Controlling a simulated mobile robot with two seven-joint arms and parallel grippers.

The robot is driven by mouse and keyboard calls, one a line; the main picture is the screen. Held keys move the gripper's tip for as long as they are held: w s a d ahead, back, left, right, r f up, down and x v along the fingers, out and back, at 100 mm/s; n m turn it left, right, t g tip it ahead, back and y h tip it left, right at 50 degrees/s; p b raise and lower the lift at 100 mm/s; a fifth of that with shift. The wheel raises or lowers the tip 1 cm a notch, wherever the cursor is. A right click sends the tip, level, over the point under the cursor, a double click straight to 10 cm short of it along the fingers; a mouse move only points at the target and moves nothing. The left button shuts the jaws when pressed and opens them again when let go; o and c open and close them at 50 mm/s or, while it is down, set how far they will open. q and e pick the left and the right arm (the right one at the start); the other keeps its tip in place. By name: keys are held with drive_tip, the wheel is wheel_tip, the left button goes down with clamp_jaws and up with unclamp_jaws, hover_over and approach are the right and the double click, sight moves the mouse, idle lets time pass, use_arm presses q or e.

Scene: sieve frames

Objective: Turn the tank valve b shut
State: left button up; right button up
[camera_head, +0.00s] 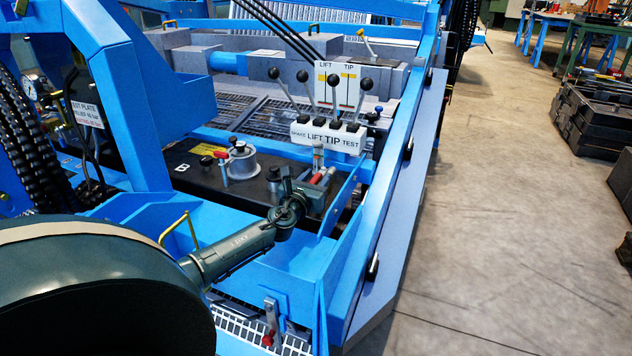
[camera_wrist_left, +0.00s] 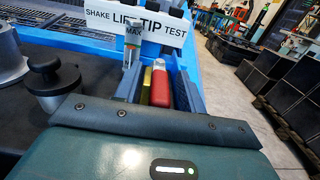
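The tank marked B is a black box (camera_head: 150,172) with a white letter B, a round filler cap (camera_head: 242,160) and knobs on top. A red valve handle (camera_head: 319,176) stands at its right end, by a sight tube. In the left wrist view the red handle (camera_wrist_left: 160,86) lies between my fingers, nearer the right finger, with a yellow part beside it. My left gripper (camera_head: 312,182) reaches in from the lower left and looks open around the handle. Contact cannot be made out. The handle's lower end is hidden. My right gripper is not in view.
A white panel (camera_head: 327,137) marked SHAKE, LIFT, TIP, TEST carries several black-knobbed levers just behind the handle. A blue frame rail (camera_head: 378,220) runs along the right. Another red-ended lever (camera_head: 268,338) hangs low in front. The floor at right is clear near the machine.

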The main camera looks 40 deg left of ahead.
use_arm(q)
drive_tip(key=shift+w, duration=0.1)
drive_tip(key=shift+c, duration=0.3)
clamp_jaws()
